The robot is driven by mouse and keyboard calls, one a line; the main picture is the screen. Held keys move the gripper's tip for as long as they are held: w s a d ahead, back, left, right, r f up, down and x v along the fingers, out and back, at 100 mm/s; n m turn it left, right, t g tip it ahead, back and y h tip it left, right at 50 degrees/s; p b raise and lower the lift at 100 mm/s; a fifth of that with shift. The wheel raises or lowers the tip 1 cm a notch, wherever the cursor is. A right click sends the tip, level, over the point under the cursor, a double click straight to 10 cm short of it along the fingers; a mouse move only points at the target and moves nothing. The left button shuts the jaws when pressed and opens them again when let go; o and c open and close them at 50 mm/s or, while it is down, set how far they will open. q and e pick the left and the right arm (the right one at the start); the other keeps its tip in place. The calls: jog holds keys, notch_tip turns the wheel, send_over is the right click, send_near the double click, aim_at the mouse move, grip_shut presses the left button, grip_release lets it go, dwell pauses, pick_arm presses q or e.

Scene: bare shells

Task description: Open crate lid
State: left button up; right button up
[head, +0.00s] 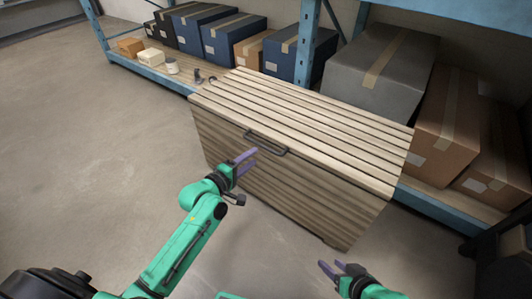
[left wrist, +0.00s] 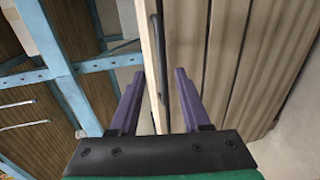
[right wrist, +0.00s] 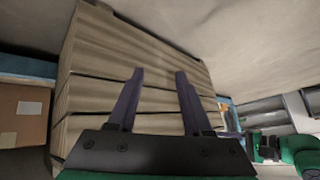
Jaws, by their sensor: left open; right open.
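The wooden crate (head: 285,185) stands on the floor, its slatted lid (head: 310,115) lying flat and closed on top. A dark bar handle (head: 266,143) sits on the lid's front edge, left of the middle. My left gripper (head: 246,161) is open just in front of the handle's left end. In the left wrist view, the handle (left wrist: 159,50) appears between the open fingers (left wrist: 160,78); I cannot tell whether it lies within their reach. My right gripper (head: 336,269) is open and empty, low in front of the crate's right part; the right wrist view shows slats (right wrist: 155,60) beyond its fingers.
Blue shelving (head: 150,72) runs behind the crate. It holds dark blue boxes (head: 233,40), a large grey box (head: 380,68) and brown boxes (head: 445,125) close behind and right of the crate. The floor (head: 90,150) to the left is clear.

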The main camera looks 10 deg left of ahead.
aim_at(265, 146)
pick_arm(q)
jog(key=b+x, duration=0.2)
jog(key=x, duration=0.6)
jog(key=shift+w+f+b, duration=0.15)
jog(key=shift+w+b, duration=0.15)
jog(key=shift+w, duration=0.1)
grip_shut()
pick_arm(e)
jog(key=a+t, duration=0.1)
jog(key=a+f+t+y, duration=0.1)
jog(key=a, duration=0.1)
jog(key=a+f+m+t+y, duration=0.1)
jog(key=a+t, duration=0.1)
jog(key=shift+w+a+f, duration=0.1)
jog(key=shift+w+a, duration=0.05)
jog(key=shift+w, duration=0.1)
